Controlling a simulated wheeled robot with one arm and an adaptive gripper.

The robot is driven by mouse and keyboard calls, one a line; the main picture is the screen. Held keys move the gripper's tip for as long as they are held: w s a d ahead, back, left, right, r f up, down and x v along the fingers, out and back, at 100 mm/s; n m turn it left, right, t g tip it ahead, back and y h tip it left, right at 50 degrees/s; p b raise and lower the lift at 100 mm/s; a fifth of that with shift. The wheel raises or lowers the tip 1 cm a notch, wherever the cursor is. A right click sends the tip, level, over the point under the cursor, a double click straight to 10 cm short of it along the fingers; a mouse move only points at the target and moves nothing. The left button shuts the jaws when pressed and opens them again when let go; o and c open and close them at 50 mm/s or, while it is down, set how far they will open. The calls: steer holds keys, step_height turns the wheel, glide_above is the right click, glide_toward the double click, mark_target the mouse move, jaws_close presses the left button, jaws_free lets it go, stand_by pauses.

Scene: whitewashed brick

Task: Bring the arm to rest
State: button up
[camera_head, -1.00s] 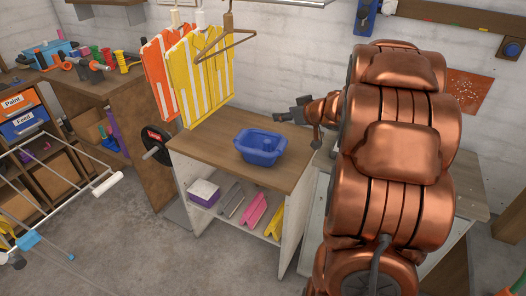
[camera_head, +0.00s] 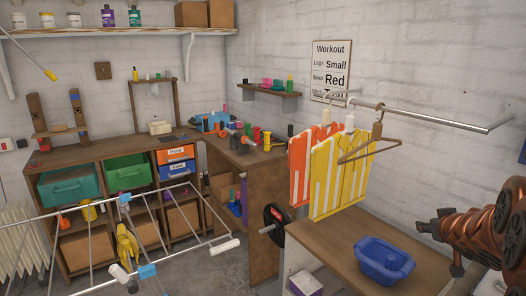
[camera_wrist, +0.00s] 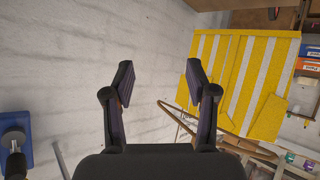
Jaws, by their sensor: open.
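My gripper (camera_wrist: 158,84) is open and empty in the wrist view, its two dark fingers apart with white brick wall behind them. In the head view my copper arm comes in at the right edge, with the gripper (camera_head: 428,227) at its left end, above and right of the blue tub (camera_head: 384,258). The gripper touches nothing that I can see. Much of the arm is cut off by the frame edge.
A yellow striped garment (camera_head: 338,178) and an orange one (camera_head: 299,170) hang from a metal rail (camera_head: 437,117) beside an empty wooden hanger (camera_head: 372,148). The tub stands on a wooden-topped cabinet (camera_head: 330,240). A drying rack (camera_head: 180,256) stands at the left front.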

steer(key=s+a+f+g+y+p, duration=0.1)
steer(key=s+a+g, duration=0.5)
steer(key=s+a, duration=0.8)
steer(key=s+a+f+n+g+y+p, duration=0.1)
steer(key=s+a+g, duration=0.6)
steer(key=s+a, duration=0.8)
steer(key=s+f+y+p, duration=0.1)
steer(key=s+f, duration=0.1)
steer(key=s, duration=0.5)
steer(key=shift+s+a+f+y, duration=0.2)
steer(key=shift+s+f+y, duration=0.1)
steer(key=shift+y, duration=0.1)
